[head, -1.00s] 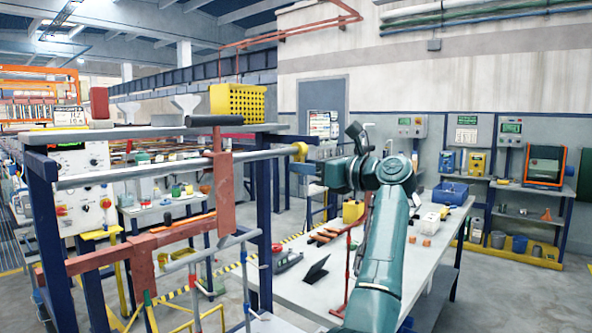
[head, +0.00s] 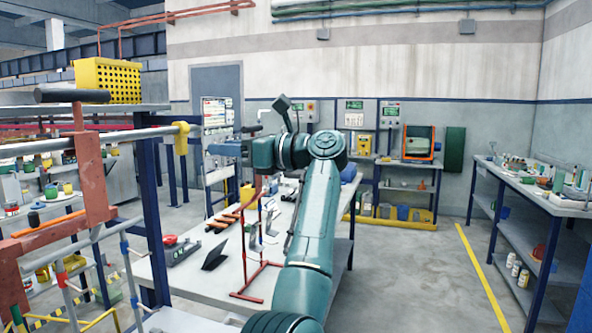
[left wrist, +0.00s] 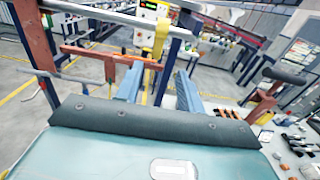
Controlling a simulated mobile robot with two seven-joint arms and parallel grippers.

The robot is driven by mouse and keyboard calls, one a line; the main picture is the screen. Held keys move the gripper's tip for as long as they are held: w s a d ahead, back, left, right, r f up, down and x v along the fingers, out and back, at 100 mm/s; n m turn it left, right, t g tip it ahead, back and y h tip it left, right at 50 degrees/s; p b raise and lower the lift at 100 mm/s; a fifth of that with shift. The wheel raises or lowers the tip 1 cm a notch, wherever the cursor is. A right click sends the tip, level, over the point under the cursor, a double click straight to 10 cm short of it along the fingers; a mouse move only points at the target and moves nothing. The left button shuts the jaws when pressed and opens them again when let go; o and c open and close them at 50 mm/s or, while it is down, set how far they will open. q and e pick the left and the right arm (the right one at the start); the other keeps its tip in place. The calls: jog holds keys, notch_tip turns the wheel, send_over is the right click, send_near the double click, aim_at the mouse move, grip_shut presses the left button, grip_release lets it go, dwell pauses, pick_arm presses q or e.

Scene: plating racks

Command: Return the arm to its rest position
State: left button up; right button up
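My left arm reaches up from the bottom middle of the head view, its wrist bent to the left. My left gripper (head: 212,150) points left, at about the height of the rack's grey rail (head: 80,142). A yellow hook-shaped piece (head: 182,138) on the rail's end is just left of the fingertips in the picture. In the left wrist view the two blue-grey fingers (left wrist: 158,72) stand apart with nothing held between them. The yellow piece (left wrist: 161,38) shows beyond them. My right gripper is not in view.
The blue-post rack with red-brown hangers (head: 92,180) stands at left. A white table (head: 200,265) holding a red stand (head: 246,255) and tools lies below my arm. A side bench (head: 540,195) stands at right. The floor between is clear.

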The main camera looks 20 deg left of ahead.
pick_arm(q)
jog(key=d+f+n+t+h+p, duration=0.1)
jog(key=d+f+n+t+h, duration=0.4)
jog(key=f+n+t, duration=0.45)
jog(key=w+d+f+n+t+h, duration=0.1)
jog(key=d+f+n+t+h, duration=0.3)
jog(key=f+n+t, duration=0.5)
jog(key=d+f+n+t+h+p, duration=0.1)
jog(key=d+f+n+t+h, duration=0.5)
jog(key=f+n, duration=0.4)
jog(key=s+d+f+m+g+h, duration=0.25)
jog(key=s+f+m, duration=0.2)
jog(key=f, duration=0.25)
jog(key=s+d+f+m+g+h, duration=0.25)
jog(key=s+f+m, duration=0.2)
jog(key=f, duration=0.25)
jog(key=s+d+f+m+g, duration=0.2)
jog(key=s+f+g, duration=0.1)
jog(key=s+f, duration=0.3)
jog(key=s+d+f+m+g+h, duration=0.1)
jog(key=s+d+f+m+g, duration=0.1)
jog(key=s+f, duration=0.4)
jog(key=s+m+g, duration=0.1)
jog(key=s+g, duration=0.1)
jog(key=s, duration=0.3)
jog(key=shift+s+d+m+p, duration=0.15)
jog(key=shift+d+m+p, duration=0.1)
jog(key=shift+m+p, duration=0.1)
jog(key=shift+f, duration=0.1)
